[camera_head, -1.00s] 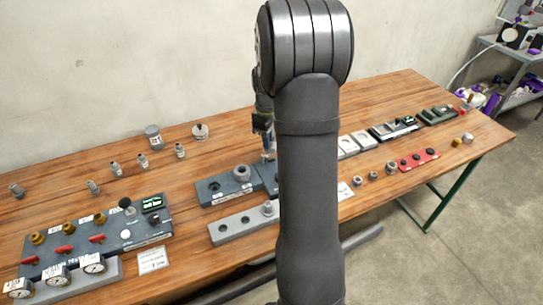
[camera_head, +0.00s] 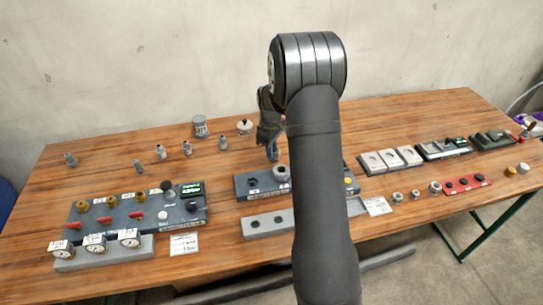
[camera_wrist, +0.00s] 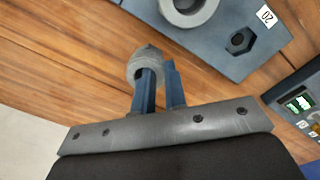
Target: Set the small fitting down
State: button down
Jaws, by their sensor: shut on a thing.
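The small fitting is a grey ribbed ring (camera_wrist: 143,65) at the tips of the blue fingers in the wrist view. My gripper (camera_wrist: 162,78) is shut on it and holds it over the wooden table, close to a dark block (camera_wrist: 218,58). The block has a hexagonal hole beside a label "20", and a larger grey ring fitting (camera_wrist: 190,8) sits on it, cut by the picture edge. In the head view my gripper (camera_head: 273,153) is just behind this larger ring (camera_head: 281,173). I cannot make out the small fitting there.
A light grey block (camera_head: 268,224) with holes lies in front; my arm hides its right part. A gauge and valve panel (camera_head: 150,215) stands left. Several small fittings (camera_head: 187,148) stand at the back left. Pale blocks (camera_head: 390,158) and a red rack (camera_head: 467,185) lie right.

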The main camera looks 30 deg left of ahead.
jog(key=shift+f, duration=1.55)
jog(key=c, duration=1.5)
grip_release()
jog(key=shift+f, duration=0.15)
notch_tip(320, 180, up, 11)
jog(key=shift+r, duration=0.2)
jog(key=o, duration=0.5)
jog(key=shift+s+r, duration=0.1)
jog(key=shift+r, duration=0.35)
jog(key=shift+c, duration=0.2)
